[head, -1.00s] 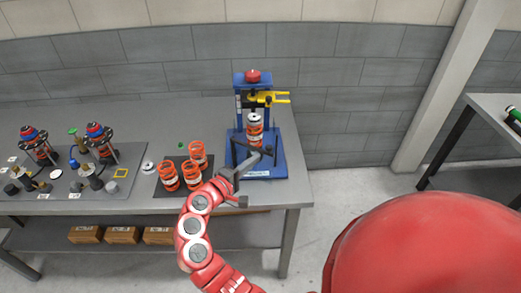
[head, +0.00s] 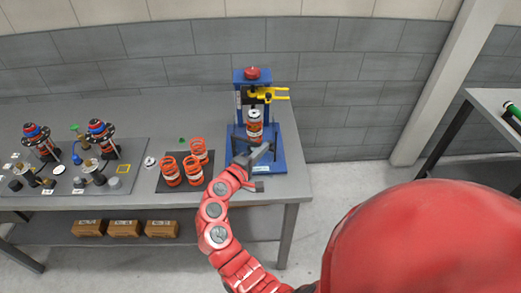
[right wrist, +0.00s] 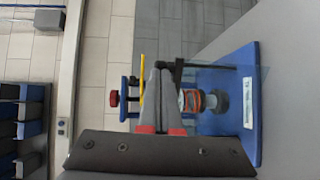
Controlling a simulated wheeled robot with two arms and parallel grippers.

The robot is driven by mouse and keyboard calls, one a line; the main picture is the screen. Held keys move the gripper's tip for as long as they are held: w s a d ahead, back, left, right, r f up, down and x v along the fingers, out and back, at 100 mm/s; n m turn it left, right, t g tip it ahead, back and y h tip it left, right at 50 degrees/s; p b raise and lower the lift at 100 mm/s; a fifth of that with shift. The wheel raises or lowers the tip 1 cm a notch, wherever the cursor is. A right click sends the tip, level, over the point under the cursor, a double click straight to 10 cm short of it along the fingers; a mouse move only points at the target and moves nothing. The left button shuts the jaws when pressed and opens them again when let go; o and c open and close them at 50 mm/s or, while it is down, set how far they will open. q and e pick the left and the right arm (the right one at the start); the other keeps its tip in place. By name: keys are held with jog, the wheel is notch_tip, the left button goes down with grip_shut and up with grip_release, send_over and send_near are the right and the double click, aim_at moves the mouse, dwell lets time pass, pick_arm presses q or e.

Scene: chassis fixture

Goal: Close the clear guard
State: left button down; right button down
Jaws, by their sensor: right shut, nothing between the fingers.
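The blue fixture (head: 277,152) stands at the right end of the table, with a red knob (head: 252,73) on top and a yellow fork (head: 270,94). An orange spring unit with a silver cap (head: 254,124) stands upright in it. The clear guard (right wrist: 236,78) is a faint see-through panel with a dark bar in the right wrist view. My right gripper (head: 258,155) is shut and empty in front of the spring unit. In the right wrist view its fingers (right wrist: 160,72) are together close to the dark bar; I cannot tell whether they touch. My left gripper is not in view.
Several loose orange springs (head: 192,168) stand on a dark mat left of the fixture. A grey board (head: 130,152) with parts and two assembled units lies farther left. Cardboard boxes (head: 124,228) sit on the lower shelf. Floor is free right of the table.

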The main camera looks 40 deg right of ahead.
aim_at(271, 141)
jog(key=d, duration=0.1)
jog(key=w+d+n+t, duration=0.1)
jog(key=d, duration=0.1)
jog(key=w+d+t+y, duration=0.1)
jog(key=shift+d+n, duration=0.35)
jog(key=shift+n, duration=0.05)
jog(key=shift+b+x, duration=0.5)
jog(key=shift+x, duration=0.5)
jog(key=shift+w+r, duration=0.1)
jog(key=shift+r, duration=0.2)
jog(key=shift+a, duration=0.1)
